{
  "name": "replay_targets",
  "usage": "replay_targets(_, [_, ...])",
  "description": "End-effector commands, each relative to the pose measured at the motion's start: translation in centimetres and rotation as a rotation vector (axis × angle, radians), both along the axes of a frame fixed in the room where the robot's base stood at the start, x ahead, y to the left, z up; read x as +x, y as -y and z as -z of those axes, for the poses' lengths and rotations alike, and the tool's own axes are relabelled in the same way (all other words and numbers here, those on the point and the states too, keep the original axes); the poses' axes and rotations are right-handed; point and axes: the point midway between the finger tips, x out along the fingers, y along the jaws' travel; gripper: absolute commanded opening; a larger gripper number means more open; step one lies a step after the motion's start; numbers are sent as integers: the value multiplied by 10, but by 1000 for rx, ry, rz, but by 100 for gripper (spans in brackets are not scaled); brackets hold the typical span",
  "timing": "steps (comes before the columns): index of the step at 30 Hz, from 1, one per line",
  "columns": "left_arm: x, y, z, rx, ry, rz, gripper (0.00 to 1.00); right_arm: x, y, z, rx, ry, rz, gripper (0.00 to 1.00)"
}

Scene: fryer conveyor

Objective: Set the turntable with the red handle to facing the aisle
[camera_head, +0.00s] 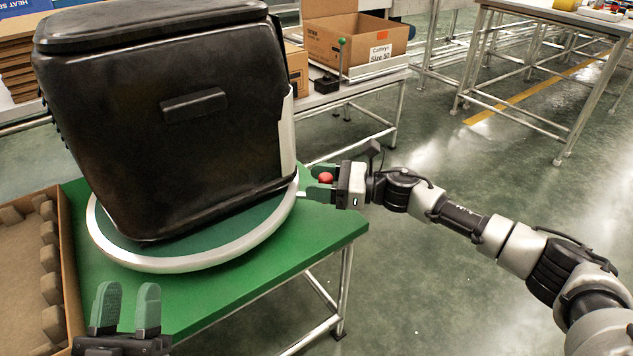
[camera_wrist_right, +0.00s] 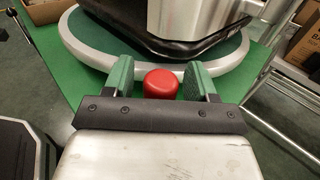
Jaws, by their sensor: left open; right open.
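The turntable (camera_head: 180,262) is a round green disc with a white-grey rim on a green table. A large black fryer (camera_head: 170,130) stands on it and hides most of the disc. The red handle (camera_head: 325,177) is a red knob at the turntable's right edge; in the right wrist view the knob (camera_wrist_right: 161,84) sits between the fingers. My right gripper (camera_head: 322,182) is open, with one finger on each side of the knob and small gaps visible. My left gripper (camera_head: 126,305) is open and empty, at the table's front edge, apart from the turntable.
A cardboard box with padded dividers (camera_head: 65,275) lies at the left of the green table (camera_head: 330,225). A bench behind holds an open cardboard box (camera_head: 350,35) and a green-knobbed lever (camera_head: 341,60). Open floor lies to the right.

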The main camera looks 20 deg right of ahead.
Motion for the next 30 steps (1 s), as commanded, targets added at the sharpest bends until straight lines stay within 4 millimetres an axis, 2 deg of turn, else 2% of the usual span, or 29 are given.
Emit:
replay_targets(11, [-1, 0, -1, -4, 13, 1, 43, 2, -5, 0, -1, 0, 0, 55])
replay_targets(22, [-1, 0, -1, -3, 12, 1, 43, 2, -5, 0, -1, 0, 1, 0])
replay_targets(30, [0, 0, -1, -1, -1, 1, 43, 2, -8, -1, 0, 0, 4, 0])
